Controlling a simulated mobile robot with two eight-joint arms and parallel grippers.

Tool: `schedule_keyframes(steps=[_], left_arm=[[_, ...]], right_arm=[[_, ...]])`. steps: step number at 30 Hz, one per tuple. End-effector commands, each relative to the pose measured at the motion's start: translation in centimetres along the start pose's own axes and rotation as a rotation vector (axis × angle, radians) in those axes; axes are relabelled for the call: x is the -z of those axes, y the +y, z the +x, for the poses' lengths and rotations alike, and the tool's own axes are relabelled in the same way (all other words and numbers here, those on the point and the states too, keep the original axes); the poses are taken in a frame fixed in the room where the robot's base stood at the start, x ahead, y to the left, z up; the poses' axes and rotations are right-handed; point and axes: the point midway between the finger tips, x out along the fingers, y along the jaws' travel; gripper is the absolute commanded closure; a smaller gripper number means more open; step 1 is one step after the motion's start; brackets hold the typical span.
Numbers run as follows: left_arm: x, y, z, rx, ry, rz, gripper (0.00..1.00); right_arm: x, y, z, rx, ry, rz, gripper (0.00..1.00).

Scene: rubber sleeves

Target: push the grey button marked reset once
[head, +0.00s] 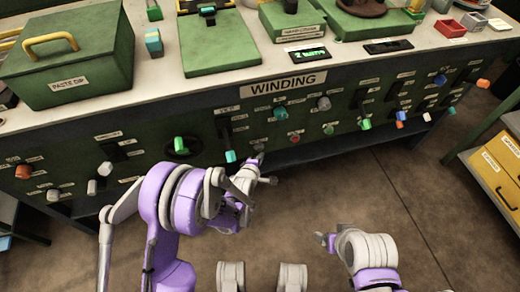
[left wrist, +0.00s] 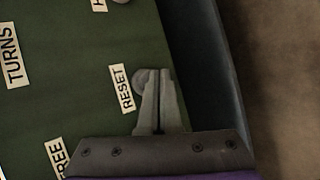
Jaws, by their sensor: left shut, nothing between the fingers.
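The grey reset button (left wrist: 139,80) is a small round knob on the green panel, beside a white label reading RESET (left wrist: 122,88) in the left wrist view. My left gripper (left wrist: 158,73) is shut and empty, with its fingertips right at the button and partly covering it. I cannot tell whether they touch it or press it in. In the head view my left gripper (head: 260,160) is at the lower edge of the panel, below the WINDING sign. My right gripper (head: 325,238) is low, well away from the panel, too small to read.
The green panel (head: 345,118) carries several coloured knobs, switches and labels around the left gripper. A green box (head: 75,70) marked PASTE DIP stands on the bench top. Yellow drawers (head: 495,165) stand at the right. The floor (head: 365,185) before the panel is clear.

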Motion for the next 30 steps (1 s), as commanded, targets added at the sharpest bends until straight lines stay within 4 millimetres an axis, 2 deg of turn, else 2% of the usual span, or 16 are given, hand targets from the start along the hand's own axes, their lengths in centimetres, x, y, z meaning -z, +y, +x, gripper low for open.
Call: schedule_keyframes(steps=[30], left_arm=[[0.67,0.62,0.88,0.0,0.001,-0.001,1.0]], right_arm=[[-0.06,0.0,0.3,0.0,-0.001,0.0,0.22]])
